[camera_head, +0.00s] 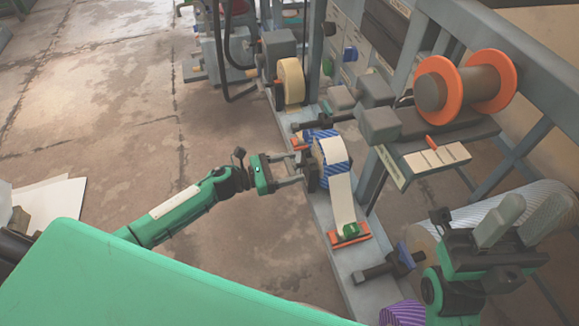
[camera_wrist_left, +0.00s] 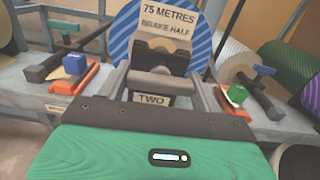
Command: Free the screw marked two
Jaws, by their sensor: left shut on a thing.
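A screw with a dark block-shaped handle (camera_wrist_left: 158,83) is in the left wrist view, above a small label reading TWO (camera_wrist_left: 152,99). My left gripper (camera_head: 302,167) reaches in from the left in the head view. Its two grey fingers lie either side of the handle and are shut on it; the fingertips show in the left wrist view too (camera_wrist_left: 160,78). Behind stands a blue-striped roll (camera_wrist_left: 128,35) with a card reading 75 METRES BRAKE HALF; the roll is also in the head view (camera_head: 331,150). My right gripper (camera_head: 520,220) is open and empty at the right.
Other dark screws with crossbars stand on the grey rail, one front (camera_head: 374,272). Orange clamps with a green knob (camera_head: 351,231) and a blue knob (camera_wrist_left: 74,64) sit beside the roll. An orange-flanged spool (camera_head: 465,82) is above right.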

